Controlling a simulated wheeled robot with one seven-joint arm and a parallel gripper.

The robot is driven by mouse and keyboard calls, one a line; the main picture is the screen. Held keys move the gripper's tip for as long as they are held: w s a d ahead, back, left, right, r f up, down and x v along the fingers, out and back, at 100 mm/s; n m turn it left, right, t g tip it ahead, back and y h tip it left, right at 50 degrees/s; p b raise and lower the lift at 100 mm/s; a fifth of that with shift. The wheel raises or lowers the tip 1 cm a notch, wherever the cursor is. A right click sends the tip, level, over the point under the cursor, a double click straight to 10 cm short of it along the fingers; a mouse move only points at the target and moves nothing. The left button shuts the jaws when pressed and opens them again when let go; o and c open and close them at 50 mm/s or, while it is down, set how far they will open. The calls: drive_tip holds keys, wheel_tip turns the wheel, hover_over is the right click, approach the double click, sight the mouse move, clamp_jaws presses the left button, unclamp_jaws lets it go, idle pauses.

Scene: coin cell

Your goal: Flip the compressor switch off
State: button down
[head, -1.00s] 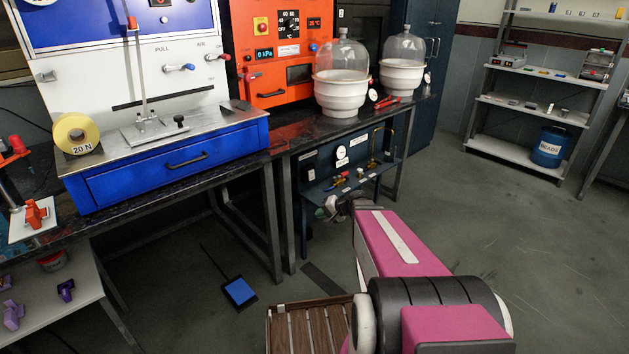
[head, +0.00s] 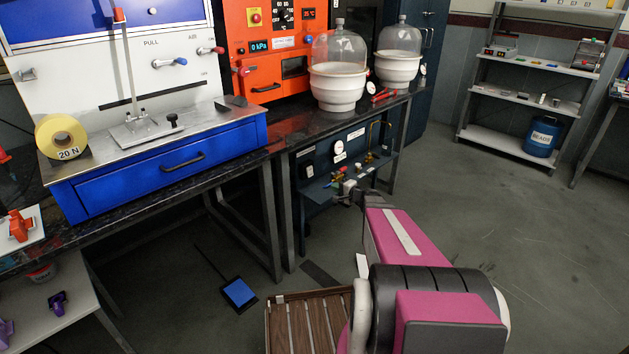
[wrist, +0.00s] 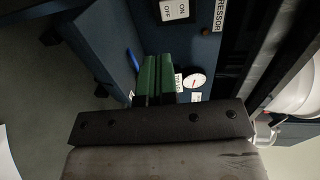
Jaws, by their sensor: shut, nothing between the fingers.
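The compressor switch (wrist: 175,9) is a plate marked ON and OFF at the top edge of the wrist view, beside a COMPRESSOR label (wrist: 220,14). Only part of the plate shows, so I cannot tell its position. It sits on the dark blue panel (head: 325,203) under the right bench in the head view. My gripper (wrist: 158,60) is shut and empty, its green fingers side by side. The fingertips are below the switch in the wrist view and apart from it. In the head view my gripper (head: 345,184) is in front of the panel and small.
A gauge (wrist: 195,80) is right of my fingers in the wrist view. Valves and brass pipes (head: 374,135) are on the panel. The black bench top (head: 380,107) overhangs it and carries glass bell jars (head: 341,45). Bench legs (head: 287,215) stand left. Floor at right is clear.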

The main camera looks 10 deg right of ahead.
sight(310, 171)
drive_tip(key=x, duration=1.4)
drive_tip(key=shift+f, duration=0.1)
